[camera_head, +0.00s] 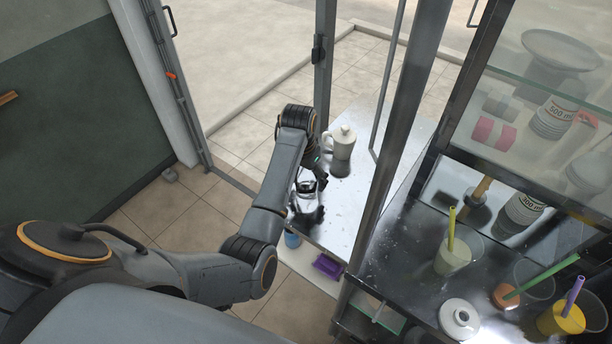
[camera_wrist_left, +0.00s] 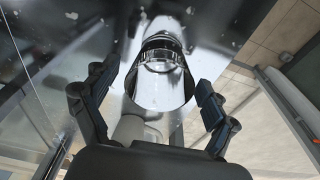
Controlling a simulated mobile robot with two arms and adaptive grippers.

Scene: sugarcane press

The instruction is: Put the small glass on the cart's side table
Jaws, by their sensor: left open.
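The small glass (camera_wrist_left: 162,75) is clear and shows between the spread fingers of my left gripper (camera_wrist_left: 155,105) in the left wrist view. The fingers stand apart from its sides, with a visible gap on each side. In the head view the left gripper (camera_head: 307,200) is low over the near-left part of the cart's steel side table (camera_head: 350,195), and the glass (camera_head: 306,185) shows only partly among the fingers. It appears to stand on the tabletop. My right gripper is not in view.

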